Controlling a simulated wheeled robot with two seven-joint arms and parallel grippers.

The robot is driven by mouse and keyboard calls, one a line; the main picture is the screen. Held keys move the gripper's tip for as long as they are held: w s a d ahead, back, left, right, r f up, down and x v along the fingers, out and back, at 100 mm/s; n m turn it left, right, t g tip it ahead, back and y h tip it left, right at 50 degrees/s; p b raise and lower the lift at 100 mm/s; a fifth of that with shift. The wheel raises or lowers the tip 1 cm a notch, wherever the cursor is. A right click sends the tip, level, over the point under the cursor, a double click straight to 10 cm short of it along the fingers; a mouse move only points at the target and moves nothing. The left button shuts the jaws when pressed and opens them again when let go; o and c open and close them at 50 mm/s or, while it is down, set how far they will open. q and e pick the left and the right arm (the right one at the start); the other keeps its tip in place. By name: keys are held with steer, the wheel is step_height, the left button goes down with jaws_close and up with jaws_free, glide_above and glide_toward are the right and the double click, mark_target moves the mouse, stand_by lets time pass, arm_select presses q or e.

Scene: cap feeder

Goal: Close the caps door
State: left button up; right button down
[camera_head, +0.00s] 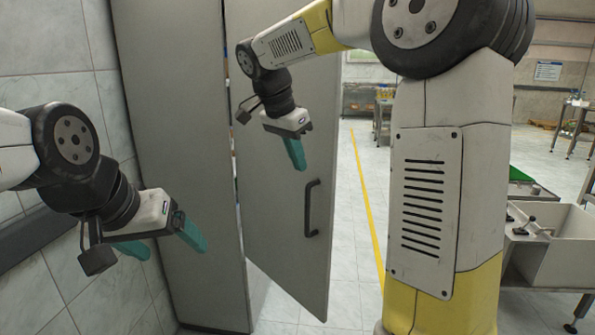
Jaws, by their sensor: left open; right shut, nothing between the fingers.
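The caps door (285,210) is a tall grey panel with a dark vertical handle (311,208). It stands ajar from the grey cabinet (180,130), with a narrow gap between them through which some coloured contents show higher up. My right gripper (296,153) is shut and empty, with teal fingers pointing down in front of the door's upper part, left of and above the handle. I cannot tell whether it touches the door. My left gripper (163,243) is open and empty, at the lower left in front of the cabinet side, apart from the door.
A tiled wall (50,40) stands close on the left. My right arm covers much of the right side. Behind it are a metal basin unit (550,250) and a small table (575,125). Tiled floor with a yellow line (366,190) is clear right of the door.

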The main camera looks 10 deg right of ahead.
mark_target(319, 182)
steer(key=x, duration=0.9)
steer(key=shift+w+d+r, duration=0.1)
steer(key=shift+w+d, duration=0.25)
steer(key=shift+d, duration=0.2)
steer(key=shift+w+d+r, duration=0.1)
steer(key=shift+w+d, duration=0.3)
steer(key=shift+d, duration=0.15)
steer(key=shift+w+d, duration=0.35)
steer(key=shift+d, duration=0.2)
